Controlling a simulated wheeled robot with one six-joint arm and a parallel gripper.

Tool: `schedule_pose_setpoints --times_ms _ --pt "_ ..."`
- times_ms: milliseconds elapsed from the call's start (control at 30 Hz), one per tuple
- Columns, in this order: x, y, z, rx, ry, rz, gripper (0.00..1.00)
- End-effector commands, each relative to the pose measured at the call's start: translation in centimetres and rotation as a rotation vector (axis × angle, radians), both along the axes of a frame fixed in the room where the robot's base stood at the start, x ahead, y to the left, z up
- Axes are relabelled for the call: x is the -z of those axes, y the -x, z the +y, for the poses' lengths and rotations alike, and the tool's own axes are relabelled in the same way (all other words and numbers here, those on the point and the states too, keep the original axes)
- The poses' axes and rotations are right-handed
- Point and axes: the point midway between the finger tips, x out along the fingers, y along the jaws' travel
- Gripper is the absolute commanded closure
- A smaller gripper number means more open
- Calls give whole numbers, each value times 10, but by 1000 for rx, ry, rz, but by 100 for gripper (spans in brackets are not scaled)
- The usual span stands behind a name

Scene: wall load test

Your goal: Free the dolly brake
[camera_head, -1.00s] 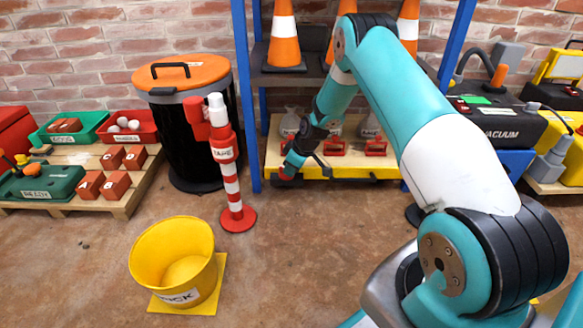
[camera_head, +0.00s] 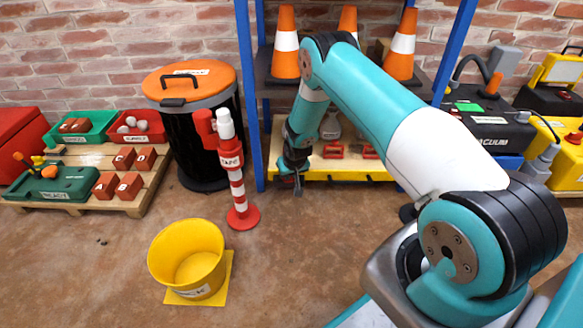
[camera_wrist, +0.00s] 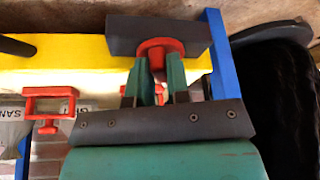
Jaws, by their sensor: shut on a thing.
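The dolly brake appears to be the red piece (camera_wrist: 156,48) against a dark grey block (camera_wrist: 190,36) at the yellow edge, seen in the wrist view. My gripper (camera_wrist: 158,82) has its two green fingers on either side of the red piece and is shut on it. In the head view my gripper (camera_head: 291,180) is low at the yellow front edge (camera_head: 345,178) of the low wooden platform, near the blue left post. A small dark bar beside it hangs down. My wrist hides most of the brake there.
Red clamps (camera_head: 333,151) stand on the platform to the right. A blue post (camera_head: 250,100) stands close to the left. The red-and-white post (camera_head: 238,190), lidded bin (camera_head: 195,130) and yellow bucket (camera_head: 187,258) stand farther left. Floor in front is clear.

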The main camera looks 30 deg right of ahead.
Motion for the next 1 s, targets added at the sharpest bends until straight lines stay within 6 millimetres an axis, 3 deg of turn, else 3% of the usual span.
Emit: schedule_pose_setpoints --times_ms 500,1000 --pt "-1 -3 5 318 1 -1 100" --pt "0 -3 5 372 0 -1 100"
